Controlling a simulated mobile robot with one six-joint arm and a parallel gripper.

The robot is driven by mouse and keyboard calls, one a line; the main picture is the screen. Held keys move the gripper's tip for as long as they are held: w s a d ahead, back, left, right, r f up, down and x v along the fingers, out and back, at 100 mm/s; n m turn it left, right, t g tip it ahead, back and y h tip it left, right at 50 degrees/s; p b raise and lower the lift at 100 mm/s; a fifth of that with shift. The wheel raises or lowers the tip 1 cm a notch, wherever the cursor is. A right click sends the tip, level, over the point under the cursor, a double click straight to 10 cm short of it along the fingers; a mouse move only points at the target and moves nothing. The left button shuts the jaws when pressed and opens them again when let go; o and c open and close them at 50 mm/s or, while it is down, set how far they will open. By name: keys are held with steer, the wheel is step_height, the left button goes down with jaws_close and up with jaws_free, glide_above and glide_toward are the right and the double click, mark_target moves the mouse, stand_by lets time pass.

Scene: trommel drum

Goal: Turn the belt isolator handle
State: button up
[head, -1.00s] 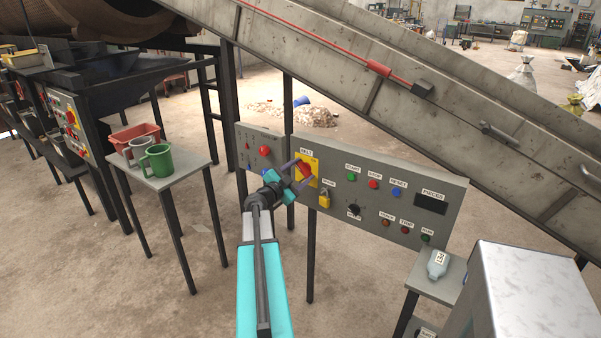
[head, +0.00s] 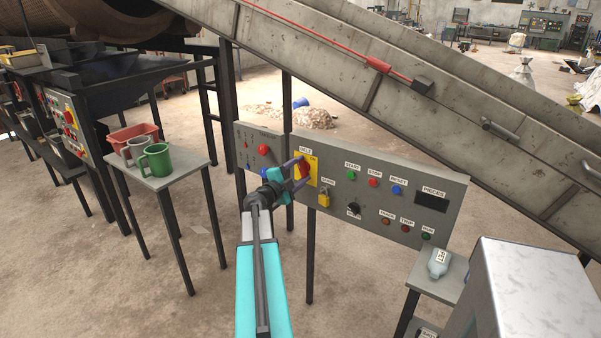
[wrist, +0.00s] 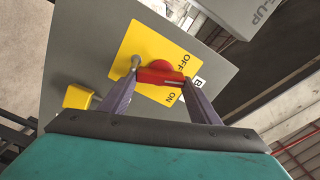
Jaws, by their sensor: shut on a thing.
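The belt isolator handle (head: 304,169) is a red lever on a yellow plate (head: 313,164) on the grey control panel, under a small white label. In the head view it looks near upright. My gripper (head: 298,171) is at the panel, shut on the handle. In the wrist view the red handle (wrist: 160,76) lies between the two purple fingers of my gripper (wrist: 160,74), one at each side. The yellow plate (wrist: 128,50) there shows OFF and ON lettering; the fingers and handle cover part of it.
A black knob (head: 354,209), coloured buttons and lamps sit further right. A table (head: 182,174) with green mug (head: 156,158) stands left. The inclined conveyor (head: 430,95) runs above and behind the panel.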

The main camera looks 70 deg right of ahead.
steer(key=o, duration=1)
steer(key=shift+o, duration=0.2)
steer(key=shift+a, duration=0.15)
steer(key=b+v, duration=0.1)
steer(key=v, duration=1.2)
steer(key=shift+a, duration=0.25)
steer(key=shift+w, duration=0.1)
